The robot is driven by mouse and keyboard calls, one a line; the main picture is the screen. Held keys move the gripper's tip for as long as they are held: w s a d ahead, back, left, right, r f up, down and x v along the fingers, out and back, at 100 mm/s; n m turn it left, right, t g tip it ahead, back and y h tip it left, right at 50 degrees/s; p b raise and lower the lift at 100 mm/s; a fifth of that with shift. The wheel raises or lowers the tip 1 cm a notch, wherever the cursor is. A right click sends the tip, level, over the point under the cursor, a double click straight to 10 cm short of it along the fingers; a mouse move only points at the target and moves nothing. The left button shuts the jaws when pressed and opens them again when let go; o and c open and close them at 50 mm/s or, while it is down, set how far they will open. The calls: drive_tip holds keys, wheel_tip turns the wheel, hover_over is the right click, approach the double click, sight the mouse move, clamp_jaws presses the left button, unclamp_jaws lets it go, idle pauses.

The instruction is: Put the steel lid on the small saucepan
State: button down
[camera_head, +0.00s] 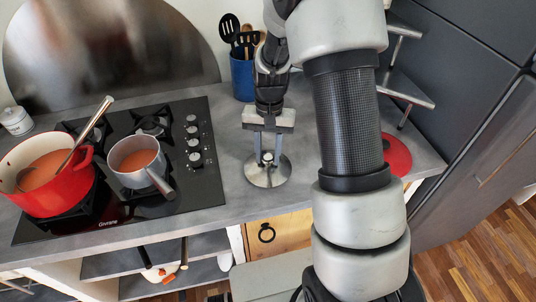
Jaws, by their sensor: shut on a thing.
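The steel lid (264,177) is a round shiny disc low over the grey counter, right of the hob. My gripper (267,158) points down and is shut on the lid's knob. I cannot tell whether the lid touches the counter. The small saucepan (137,159) is grey with orange-red soup inside. It stands upright and uncovered on the right part of the hob, left of my gripper. Its handle points toward the lower right.
A large red pot (66,190) with soup and a ladle stands on the black hob (115,207), left of the saucepan. A blue utensil holder (242,79) stands behind my gripper. A red disc (396,155) lies right of my arm. Grey counter lies between hob and lid.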

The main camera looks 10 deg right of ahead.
drive_tip(key=shift+f, duration=0.15)
drive_tip(key=shift+f, duration=0.15)
drive_tip(key=c, duration=1.3)
unclamp_jaws()
